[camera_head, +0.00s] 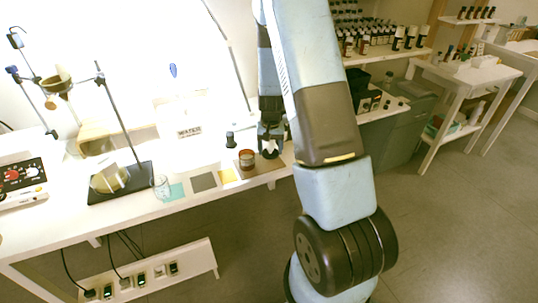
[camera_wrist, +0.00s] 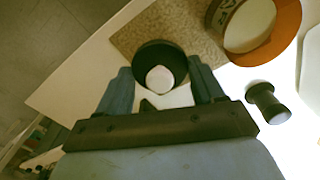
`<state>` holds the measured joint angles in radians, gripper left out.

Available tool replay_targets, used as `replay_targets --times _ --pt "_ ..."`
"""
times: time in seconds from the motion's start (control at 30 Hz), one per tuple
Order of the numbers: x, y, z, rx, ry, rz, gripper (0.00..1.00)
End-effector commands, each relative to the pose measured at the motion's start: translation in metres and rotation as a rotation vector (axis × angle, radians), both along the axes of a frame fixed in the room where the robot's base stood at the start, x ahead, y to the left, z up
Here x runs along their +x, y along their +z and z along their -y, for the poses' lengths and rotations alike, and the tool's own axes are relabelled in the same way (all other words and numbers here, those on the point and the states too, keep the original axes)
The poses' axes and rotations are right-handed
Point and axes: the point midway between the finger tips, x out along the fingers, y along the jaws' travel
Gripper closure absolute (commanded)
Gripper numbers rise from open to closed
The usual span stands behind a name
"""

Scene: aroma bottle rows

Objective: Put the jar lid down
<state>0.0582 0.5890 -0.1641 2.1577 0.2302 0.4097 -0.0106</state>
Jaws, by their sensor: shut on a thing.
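The jar lid (camera_wrist: 150,52) is a dark round disc with a pale middle in the wrist view. My gripper (camera_wrist: 160,70) is shut on it, one finger on each side. In the head view my gripper (camera_head: 270,137) points down near the front edge of the white bench, just right of an amber jar (camera_head: 247,159). The jar also shows at the upper right of the wrist view (camera_wrist: 287,37), apart from the lid. A speckled tan mat (camera_wrist: 128,38) lies beneath the lid in the wrist view; I cannot tell whether the lid touches it.
A small black bottle (camera_head: 230,140) stands behind the jar, and shows right of my gripper in the wrist view (camera_wrist: 268,103). Yellow (camera_head: 228,176), grey (camera_head: 204,182) and teal (camera_head: 176,191) squares lie along the front edge.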

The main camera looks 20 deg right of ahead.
Motion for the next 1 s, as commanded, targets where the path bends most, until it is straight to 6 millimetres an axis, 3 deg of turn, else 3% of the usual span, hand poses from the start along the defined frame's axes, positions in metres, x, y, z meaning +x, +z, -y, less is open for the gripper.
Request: replay_targets --times 0.2,0.57,0.6,0.83,1.0 --pt "-0.001 -0.027 0.0 0.0 -0.001 -0.003 0.61" --pt "-0.001 -0.03 0.0 0.0 0.0 -0.002 0.61" --pt "-0.001 -0.03 0.0 0.0 0.0 -0.001 0.29" --pt "-0.001 -0.03 0.0 0.0 0.0 -0.001 0.07" --pt "-0.001 -0.03 0.0 0.0 0.0 -0.001 0.07"
